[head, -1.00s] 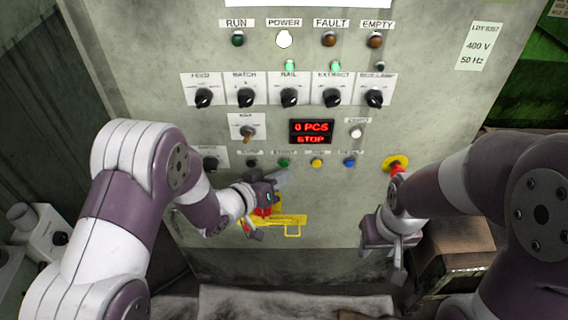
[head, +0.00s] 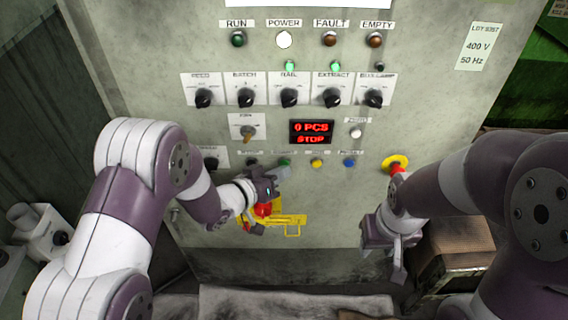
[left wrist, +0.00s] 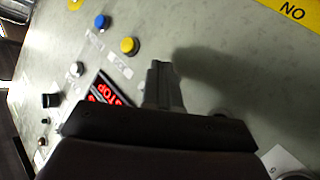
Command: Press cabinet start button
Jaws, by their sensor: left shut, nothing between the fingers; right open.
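The grey cabinet front (head: 430,130) carries a row of buttons. The green button (head: 285,161) sits in that row, left of the yellow button (head: 316,163) and the blue button (head: 349,163). My left gripper (head: 284,172) is shut and empty, its tips just below the green button; I cannot tell whether they touch. In the left wrist view my shut left fingers (left wrist: 162,80) lie close to the panel, near the yellow button (left wrist: 129,46), and the green button is hidden. My right gripper (head: 398,268) is open and empty, low at the right.
The display (head: 311,131) reads 0 PCS, STOP. A red emergency button on a yellow ring (head: 394,162) is by my right arm. Knobs (head: 289,97) line the panel above. A brown box (head: 455,260) stands lower right.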

